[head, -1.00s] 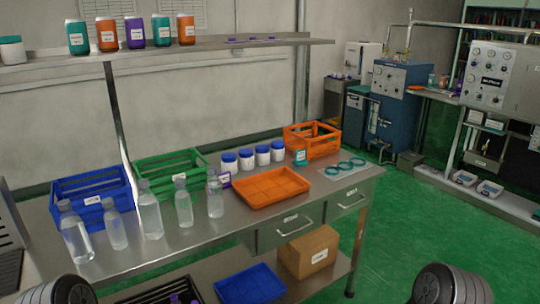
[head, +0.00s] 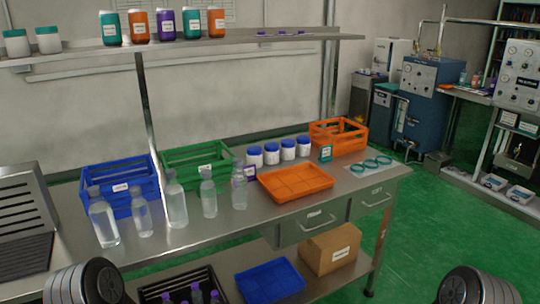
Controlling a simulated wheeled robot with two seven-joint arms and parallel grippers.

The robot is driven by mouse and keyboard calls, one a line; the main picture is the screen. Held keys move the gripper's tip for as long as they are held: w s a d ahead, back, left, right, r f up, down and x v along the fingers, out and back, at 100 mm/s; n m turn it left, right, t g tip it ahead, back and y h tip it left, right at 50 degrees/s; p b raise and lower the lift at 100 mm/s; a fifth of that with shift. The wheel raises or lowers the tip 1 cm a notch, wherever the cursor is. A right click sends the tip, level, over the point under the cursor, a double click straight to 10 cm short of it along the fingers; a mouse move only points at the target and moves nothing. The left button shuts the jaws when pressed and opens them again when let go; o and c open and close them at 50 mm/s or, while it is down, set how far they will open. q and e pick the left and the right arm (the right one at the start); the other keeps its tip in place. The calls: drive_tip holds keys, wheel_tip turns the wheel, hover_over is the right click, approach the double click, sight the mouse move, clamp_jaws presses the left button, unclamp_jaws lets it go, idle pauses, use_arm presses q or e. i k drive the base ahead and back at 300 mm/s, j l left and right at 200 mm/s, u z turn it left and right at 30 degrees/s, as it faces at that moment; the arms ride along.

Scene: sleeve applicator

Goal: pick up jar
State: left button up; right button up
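Several small white jars with blue lids, among them one white jar (head: 255,157), stand in a row at the back of the steel bench, behind the orange tray. Several teal, orange and purple jars, such as a teal jar (head: 110,28), stand on the upper shelf. Which jar is meant cannot be told. Only dark rounded parts of my arms show at the bottom corners. Neither gripper's fingers are in view.
The steel bench (head: 215,233) holds a blue crate (head: 120,190), a green crate (head: 200,165), an orange crate (head: 338,134), an orange tray (head: 295,183) and several clear bottles (head: 176,203). Teal rings (head: 371,163) lie at its right end. A lower shelf holds a blue tray (head: 270,282) and a cardboard box (head: 331,249).

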sight(271, 154)
drive_tip(key=i+l, duration=2.05)
drive_tip(key=i+j+u, duration=0.05)
drive_tip(key=j, duration=0.05)
